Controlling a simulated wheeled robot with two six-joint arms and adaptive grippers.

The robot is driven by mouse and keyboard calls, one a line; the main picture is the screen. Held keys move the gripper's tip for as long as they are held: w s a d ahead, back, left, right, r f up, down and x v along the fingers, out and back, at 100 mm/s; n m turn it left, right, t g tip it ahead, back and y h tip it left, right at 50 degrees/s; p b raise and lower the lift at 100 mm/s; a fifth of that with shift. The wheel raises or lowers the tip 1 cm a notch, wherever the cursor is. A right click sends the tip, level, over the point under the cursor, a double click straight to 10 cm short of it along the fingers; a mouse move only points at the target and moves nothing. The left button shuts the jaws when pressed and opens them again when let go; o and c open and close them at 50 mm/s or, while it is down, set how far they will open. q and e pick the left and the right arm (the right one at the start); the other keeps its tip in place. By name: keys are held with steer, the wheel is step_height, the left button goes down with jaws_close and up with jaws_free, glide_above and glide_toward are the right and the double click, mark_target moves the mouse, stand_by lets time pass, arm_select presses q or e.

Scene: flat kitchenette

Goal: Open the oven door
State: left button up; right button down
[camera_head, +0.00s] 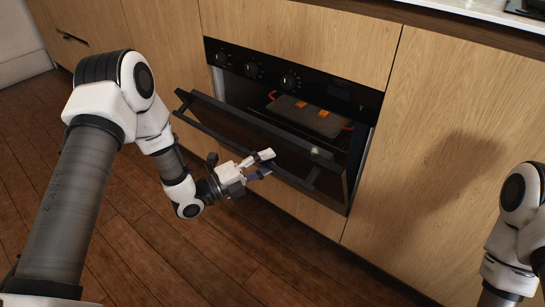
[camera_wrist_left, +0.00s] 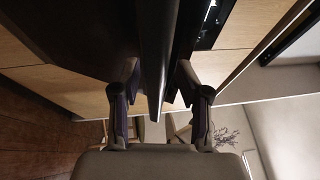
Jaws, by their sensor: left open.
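The black oven door (camera_head: 235,128) is partly open, tilted outward at its top, with the dark cavity showing behind it. Its handle bar (camera_head: 207,103) runs along the upper front of the door. My left gripper (camera_head: 265,164) is open in front of the door, near the middle to right part of the handle. In the left wrist view, a dark bar-like part of the door (camera_wrist_left: 155,60) runs between the two spread fingers. Whether a finger touches it I cannot tell. My right arm shows at the right edge, but its gripper is out of view.
Inside the oven lies a grey-brown item with orange parts (camera_head: 312,117). Black control knobs (camera_head: 251,70) line the panel above. Wooden cabinet fronts (camera_head: 440,130) flank the oven. The wooden floor (camera_head: 250,255) in front is clear.

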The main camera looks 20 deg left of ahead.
arm_select(q)
steer(key=s+a+f, duration=0.2)
steer(key=s+a, duration=0.2)
steer(key=shift+f+p, duration=0.25)
steer(key=shift+p, duration=0.1)
steer(key=shift+s, duration=0.1)
